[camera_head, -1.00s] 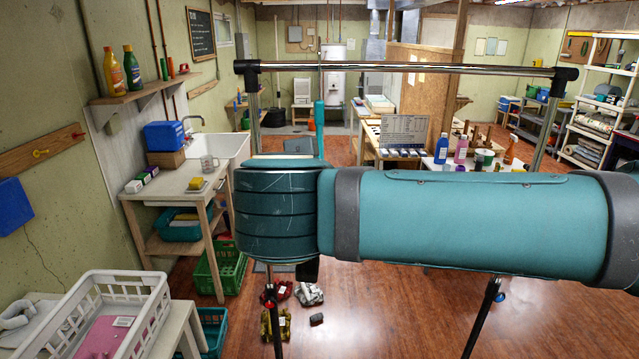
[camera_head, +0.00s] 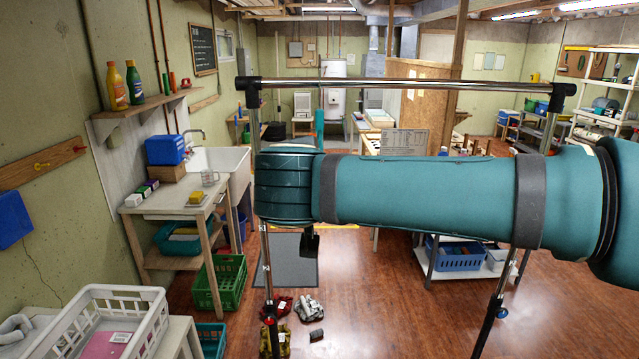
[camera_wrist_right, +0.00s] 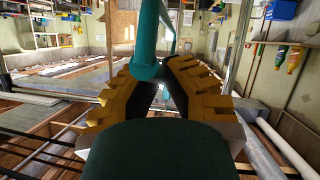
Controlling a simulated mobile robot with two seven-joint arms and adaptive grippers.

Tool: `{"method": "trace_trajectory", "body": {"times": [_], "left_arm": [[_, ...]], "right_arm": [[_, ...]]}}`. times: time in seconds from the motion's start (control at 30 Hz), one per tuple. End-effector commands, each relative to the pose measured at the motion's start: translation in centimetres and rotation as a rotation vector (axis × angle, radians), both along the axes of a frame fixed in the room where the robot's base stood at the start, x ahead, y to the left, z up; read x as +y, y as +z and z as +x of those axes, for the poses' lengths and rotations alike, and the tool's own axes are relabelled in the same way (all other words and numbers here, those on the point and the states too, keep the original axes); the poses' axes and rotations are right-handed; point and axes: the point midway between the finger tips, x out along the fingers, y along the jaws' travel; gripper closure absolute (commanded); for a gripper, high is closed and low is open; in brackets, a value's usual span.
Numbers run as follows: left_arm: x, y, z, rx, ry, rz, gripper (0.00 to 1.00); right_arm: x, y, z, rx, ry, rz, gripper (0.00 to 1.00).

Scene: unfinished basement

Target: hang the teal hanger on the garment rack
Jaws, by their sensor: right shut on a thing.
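The garment rack has a chrome top bar (camera_head: 400,84) with black corner joints and two uprights. It stands upright ahead of me in the head view. My right arm crosses in front of the rack below the bar, and its wrist end is near the left upright. The right gripper is mostly hidden there. In the right wrist view, the yellow-padded fingers of my right gripper (camera_wrist_right: 153,78) are shut on the teal hanger (camera_wrist_right: 148,40). Only a straight teal part of it shows clearly; its hook cannot be made out. My left gripper is out of view.
A white basket (camera_head: 125,310) stands at the lower left. A wooden sink table (camera_head: 170,205) and green crate (camera_head: 222,282) are on the left. Shoes (camera_head: 305,308) lie by the rack's left foot. Behind the rack, a low shelf holds a blue basket (camera_head: 455,255).

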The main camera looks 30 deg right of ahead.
Motion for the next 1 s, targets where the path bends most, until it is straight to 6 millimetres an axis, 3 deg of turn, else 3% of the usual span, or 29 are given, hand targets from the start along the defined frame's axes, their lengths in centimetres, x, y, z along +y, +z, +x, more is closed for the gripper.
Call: {"method": "trace_trajectory", "body": {"times": [0.53, 1.0], "left_arm": [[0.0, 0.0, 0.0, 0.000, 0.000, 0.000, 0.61], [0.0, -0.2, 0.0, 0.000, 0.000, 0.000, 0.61]], "right_arm": [[-2.1, 0.0, 3.4, -0.001, 0.000, 0.001, 1.00], [-1.9, -3.0, 3.3, 0.000, 0.001, 0.000, 1.00]]}}
